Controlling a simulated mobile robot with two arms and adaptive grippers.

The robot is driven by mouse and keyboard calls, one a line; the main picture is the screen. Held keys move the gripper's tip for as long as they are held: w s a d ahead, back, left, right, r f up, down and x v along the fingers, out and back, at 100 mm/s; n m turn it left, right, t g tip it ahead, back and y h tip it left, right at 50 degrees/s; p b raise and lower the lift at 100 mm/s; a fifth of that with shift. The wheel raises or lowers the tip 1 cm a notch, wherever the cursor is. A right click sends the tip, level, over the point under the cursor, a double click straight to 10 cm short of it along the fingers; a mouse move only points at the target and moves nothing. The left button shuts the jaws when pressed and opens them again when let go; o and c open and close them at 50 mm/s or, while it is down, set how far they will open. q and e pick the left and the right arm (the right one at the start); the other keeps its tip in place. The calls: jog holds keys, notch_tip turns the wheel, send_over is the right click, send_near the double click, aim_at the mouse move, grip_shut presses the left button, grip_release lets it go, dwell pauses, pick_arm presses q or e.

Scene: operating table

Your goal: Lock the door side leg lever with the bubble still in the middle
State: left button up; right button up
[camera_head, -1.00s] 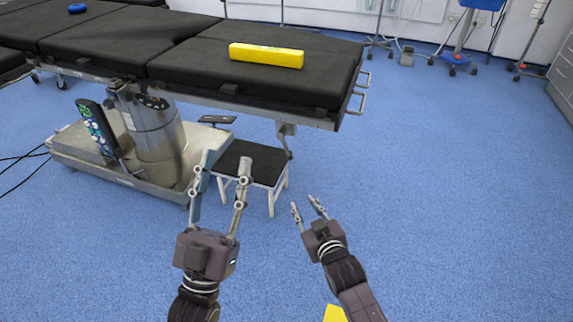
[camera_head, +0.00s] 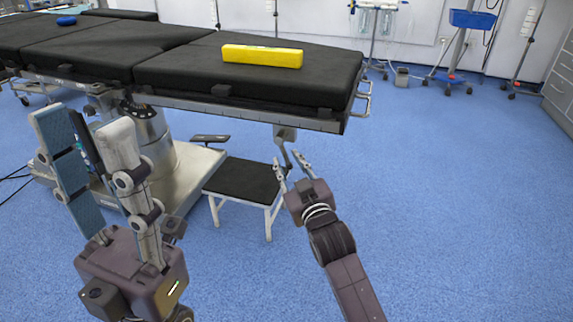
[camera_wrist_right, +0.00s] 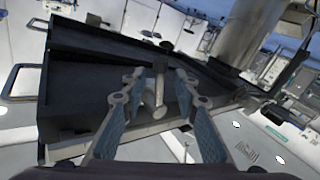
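A yellow spirit level (camera_head: 262,56) lies on the black end section of the operating table (camera_head: 170,68); its bubble is too small to make out. The leg lever (camera_head: 283,138) hangs from a bracket under the table's near edge. In the right wrist view the lever (camera_wrist_right: 159,92) shows as a pale rod with a round end between my fingers. My right gripper (camera_head: 287,162) is open just below the bracket, its fingers (camera_wrist_right: 160,78) on either side of the lever with gaps visible. My left gripper (camera_head: 84,125) is open and empty at the left, in front of the table column.
A black-topped step stool (camera_head: 243,180) stands under the table, left of my right gripper. A hand control (camera_head: 88,140) hangs by the column, partly hidden by my left gripper.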

jog(key=shift+x, duration=0.95)
grip_shut()
